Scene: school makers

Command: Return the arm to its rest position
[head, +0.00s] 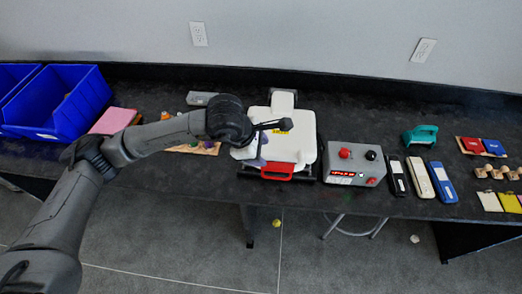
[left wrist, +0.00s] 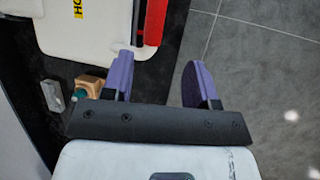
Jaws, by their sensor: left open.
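My left arm (head: 160,138) reaches in from the lower left over the dark table, to the left front of a white press (head: 290,143) with a red front handle (head: 277,171). My left gripper (head: 259,150) is seen partly behind its own wrist there. In the left wrist view its two purple fingers (left wrist: 160,78) stand apart with nothing between them. The press's white plate (left wrist: 85,35) with a yellow label and its red handle (left wrist: 155,22) show beyond the left finger; contact cannot be told. My right gripper is not in view.
A grey control box (head: 354,163) stands right of the press, with several handheld tools (head: 420,178) beyond it. Blue bins (head: 62,103) and a pink stack (head: 113,120) are at the left. Open floor (left wrist: 265,65) lies past the table's front edge.

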